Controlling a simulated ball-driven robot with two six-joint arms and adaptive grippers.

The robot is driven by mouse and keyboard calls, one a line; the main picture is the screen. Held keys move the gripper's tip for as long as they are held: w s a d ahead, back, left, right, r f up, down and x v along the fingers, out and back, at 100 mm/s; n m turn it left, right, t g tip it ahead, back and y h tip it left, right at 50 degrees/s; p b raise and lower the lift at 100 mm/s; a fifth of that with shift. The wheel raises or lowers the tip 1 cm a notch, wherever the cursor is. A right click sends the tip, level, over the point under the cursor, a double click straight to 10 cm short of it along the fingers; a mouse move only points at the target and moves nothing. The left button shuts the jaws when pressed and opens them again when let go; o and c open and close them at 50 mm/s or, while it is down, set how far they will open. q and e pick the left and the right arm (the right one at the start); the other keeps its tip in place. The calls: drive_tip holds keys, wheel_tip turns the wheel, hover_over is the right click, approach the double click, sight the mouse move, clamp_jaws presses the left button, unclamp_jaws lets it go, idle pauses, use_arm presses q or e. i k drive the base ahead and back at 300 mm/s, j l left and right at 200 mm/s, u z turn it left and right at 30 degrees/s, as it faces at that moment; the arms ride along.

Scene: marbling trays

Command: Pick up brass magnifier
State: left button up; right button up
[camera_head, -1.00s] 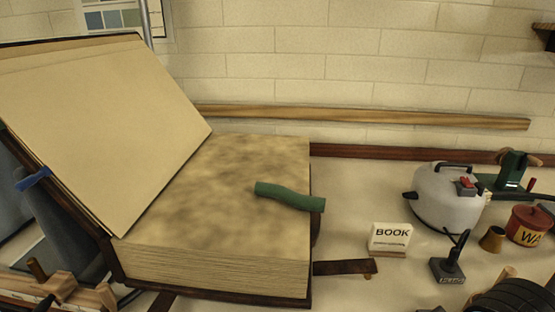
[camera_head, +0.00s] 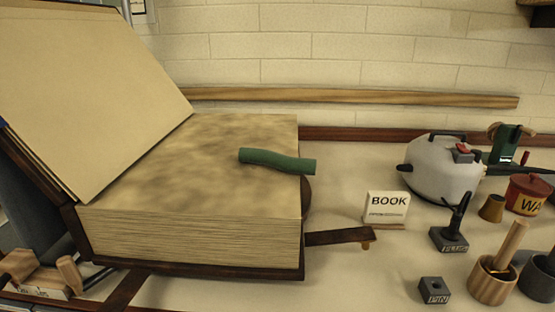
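I cannot make out a brass magnifier for certain in the head view. A small brass-coloured cup (camera_head: 491,208) stands on the bench at the right, but no lens or handle shows on it. A dark rounded shape (camera_head: 306,196) shows at the right edge of the large open book (camera_head: 200,240), and I cannot tell what it is. Neither of my grippers is in view.
A green roll (camera_head: 277,161) lies on the book's page. To the right are a BOOK sign (camera_head: 387,207), a grey kettle-like pot (camera_head: 440,168), a red pot (camera_head: 526,195), a PLUG stand (camera_head: 450,239), a PIN block (camera_head: 434,290) and a wooden mortar (camera_head: 492,284).

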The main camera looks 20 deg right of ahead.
sight(491, 210)
drive_tip(key=z, duration=2.05)
